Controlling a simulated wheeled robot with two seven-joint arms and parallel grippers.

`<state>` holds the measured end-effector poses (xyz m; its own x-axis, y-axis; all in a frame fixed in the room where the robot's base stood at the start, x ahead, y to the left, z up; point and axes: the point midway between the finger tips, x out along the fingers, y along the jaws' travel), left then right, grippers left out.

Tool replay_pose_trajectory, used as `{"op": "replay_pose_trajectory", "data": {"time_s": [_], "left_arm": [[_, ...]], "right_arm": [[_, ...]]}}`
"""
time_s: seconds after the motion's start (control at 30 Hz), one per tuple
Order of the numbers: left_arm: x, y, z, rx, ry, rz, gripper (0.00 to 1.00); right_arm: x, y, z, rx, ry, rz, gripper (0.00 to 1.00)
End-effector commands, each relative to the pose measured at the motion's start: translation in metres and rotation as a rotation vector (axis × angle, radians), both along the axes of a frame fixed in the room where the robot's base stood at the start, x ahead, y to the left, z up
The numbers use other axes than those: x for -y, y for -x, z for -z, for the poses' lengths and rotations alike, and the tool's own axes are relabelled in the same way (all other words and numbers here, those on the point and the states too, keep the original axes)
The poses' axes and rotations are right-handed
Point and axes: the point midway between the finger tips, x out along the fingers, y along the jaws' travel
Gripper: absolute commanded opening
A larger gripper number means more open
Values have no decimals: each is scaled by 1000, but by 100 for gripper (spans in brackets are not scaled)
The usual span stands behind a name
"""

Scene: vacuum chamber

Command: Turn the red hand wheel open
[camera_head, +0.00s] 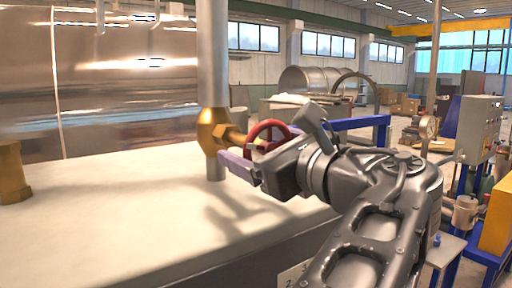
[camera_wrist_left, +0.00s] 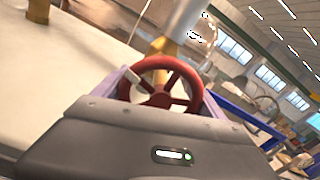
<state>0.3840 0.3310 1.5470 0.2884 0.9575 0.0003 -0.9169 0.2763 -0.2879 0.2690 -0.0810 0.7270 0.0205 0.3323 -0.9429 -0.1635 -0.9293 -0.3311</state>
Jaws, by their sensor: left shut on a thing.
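The red hand wheel (camera_head: 267,134) sits on a brass valve (camera_head: 212,131) on a vertical grey pipe. In the left wrist view the wheel (camera_wrist_left: 179,75) shows its rim and spokes face-on, with the brass stem (camera_wrist_left: 156,62) behind it. My left gripper (camera_head: 252,158) is at the wheel, its arm coming from the lower right of the head view. In the wrist view its pale purple fingers (camera_wrist_left: 165,90) lie on either side of the wheel, shut on it. The gripper body hides the wheel's lower part. My right gripper is not in view.
A pale flat surface (camera_head: 120,215) extends below the valve. A large shiny metal tank (camera_head: 125,80) stands behind it. A second brass fitting (camera_head: 13,175) is at the far left. Blue frames (camera_head: 382,132) and a grey control box (camera_head: 478,128) stand to the right.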

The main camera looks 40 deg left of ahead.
Motion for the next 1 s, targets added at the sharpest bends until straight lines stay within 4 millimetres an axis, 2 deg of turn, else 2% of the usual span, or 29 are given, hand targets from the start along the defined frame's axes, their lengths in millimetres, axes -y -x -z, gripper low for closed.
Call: {"op": "replay_pose_trajectory", "data": {"time_s": [0.7,1.0], "left_arm": [[1,-2,1,601,182,0,41],[1,-2,0,759,230,1,41]], "right_arm": [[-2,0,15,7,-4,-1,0],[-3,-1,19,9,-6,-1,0]]}}
